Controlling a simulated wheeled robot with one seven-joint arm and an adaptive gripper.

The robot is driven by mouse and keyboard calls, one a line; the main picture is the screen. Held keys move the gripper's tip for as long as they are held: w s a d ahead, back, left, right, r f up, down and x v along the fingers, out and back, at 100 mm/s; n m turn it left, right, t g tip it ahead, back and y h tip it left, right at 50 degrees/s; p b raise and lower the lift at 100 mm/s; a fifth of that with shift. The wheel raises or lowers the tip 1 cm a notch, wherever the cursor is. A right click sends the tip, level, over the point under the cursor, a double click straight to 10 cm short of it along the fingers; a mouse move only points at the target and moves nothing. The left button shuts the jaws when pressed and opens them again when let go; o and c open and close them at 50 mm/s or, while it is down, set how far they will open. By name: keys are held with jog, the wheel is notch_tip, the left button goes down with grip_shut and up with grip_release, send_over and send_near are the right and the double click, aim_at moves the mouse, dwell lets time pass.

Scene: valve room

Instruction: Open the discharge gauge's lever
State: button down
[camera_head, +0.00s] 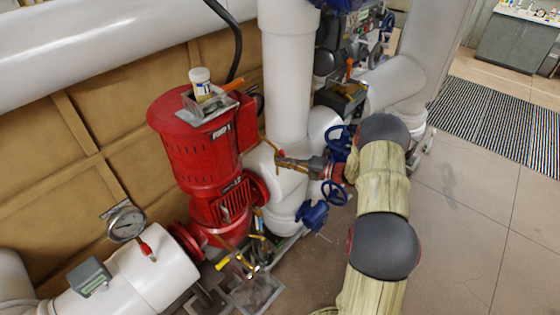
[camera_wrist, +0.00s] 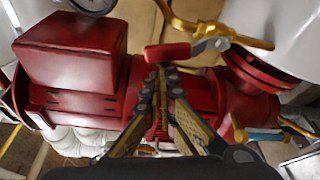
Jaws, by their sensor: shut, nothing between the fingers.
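In the wrist view a red lever handle (camera_wrist: 167,52) with a grey metal shank sits on a gold-coloured fitting (camera_wrist: 230,34). A round gauge (camera_wrist: 92,4) is cut off at the top left. My gripper (camera_wrist: 162,72) is shut and empty, its fingertips close below the red handle in the picture. I cannot tell whether they touch it. In the head view my gripper (camera_head: 284,160) reaches in from the right beside the white pipe, near a thin gold tube. The lever handle is not clear there.
The red pump (camera_head: 195,155) stands just left of my gripper; its red box (camera_wrist: 75,55) is close in the wrist view. Floor is clear at right.

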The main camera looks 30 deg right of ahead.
jog(key=shift+w+d+r+m+p, duration=0.2)
jog(key=shift+d+r+m+p, duration=0.1)
jog(key=shift+d+m, duration=0.15)
jog(key=shift+w+d+r+m+p, duration=0.15)
jog(key=shift+d+r+m+p, duration=0.15)
jog(key=shift+d, duration=0.3)
jog(key=s+d, duration=0.2)
jog(key=s, duration=0.7)
jog(key=shift+d, duration=0.15)
jog(key=shift+f, duration=0.1)
dwell(0.5)
